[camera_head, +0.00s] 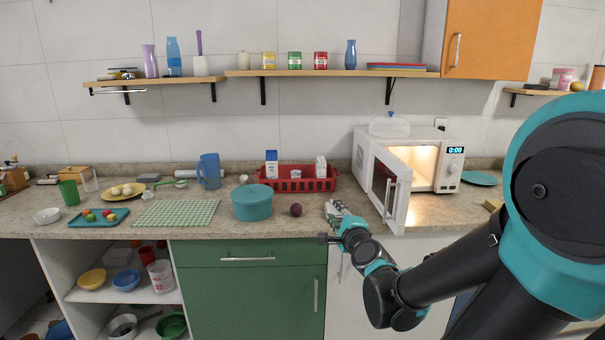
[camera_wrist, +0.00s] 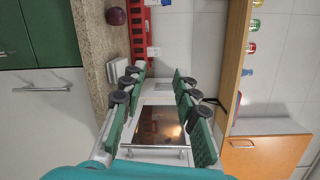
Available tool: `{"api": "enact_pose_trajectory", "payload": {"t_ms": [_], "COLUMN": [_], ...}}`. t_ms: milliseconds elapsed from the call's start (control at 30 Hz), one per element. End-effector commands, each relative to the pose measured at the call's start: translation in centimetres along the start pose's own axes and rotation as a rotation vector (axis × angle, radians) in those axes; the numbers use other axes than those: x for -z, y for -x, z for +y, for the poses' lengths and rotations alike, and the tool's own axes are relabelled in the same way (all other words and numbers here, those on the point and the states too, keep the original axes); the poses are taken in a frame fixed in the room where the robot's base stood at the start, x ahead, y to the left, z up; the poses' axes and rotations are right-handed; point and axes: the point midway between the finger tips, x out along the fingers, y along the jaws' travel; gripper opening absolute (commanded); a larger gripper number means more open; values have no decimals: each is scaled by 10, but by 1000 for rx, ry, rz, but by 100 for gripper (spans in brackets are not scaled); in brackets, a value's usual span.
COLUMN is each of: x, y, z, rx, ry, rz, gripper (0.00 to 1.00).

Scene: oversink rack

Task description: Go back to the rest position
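My gripper (camera_head: 338,208) is at the front edge of the counter, left of the microwave and just right of a dark purple round fruit. In the wrist view my gripper (camera_wrist: 158,76) shows its two green-padded fingers spread apart with nothing between them. The white microwave (camera_head: 443,157) stands on the counter with its door (camera_head: 397,201) swung open and its inside lit. It also shows between and beyond the fingers in the wrist view (camera_wrist: 163,101). My gripper is apart from the door handle. My arm reaches in from the right.
The purple fruit (camera_head: 296,209), a teal pot (camera_head: 252,203) and a red crate (camera_head: 318,185) are near my gripper. A shelf (camera_head: 330,73) with jars runs above, beside an orange cabinet (camera_head: 492,38). The open microwave door sticks out past the counter's front.

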Motion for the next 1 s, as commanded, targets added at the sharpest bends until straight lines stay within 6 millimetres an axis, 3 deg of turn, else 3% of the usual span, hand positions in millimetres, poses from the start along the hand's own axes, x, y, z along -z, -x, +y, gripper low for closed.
{"api": "enact_pose_trajectory", "payload": {"t_ms": [167, 300, 400, 500, 633, 767, 1000], "x": [-5, 22, 49, 73, 92, 99, 98], "y": [29, 74, 113, 148, 177, 187, 187], "z": [78, 140, 172, 190, 200, 202, 202], "rx": [-316, -599, -797, -960, -1089, -1133, -1132], "ry": [578, 984, 1204, 1349, 1442, 1470, 1470], "rz": [-159, -305, -414, -510, -591, -620, -620], "gripper": [30, 30, 30, 30, 30, 30, 30]}}
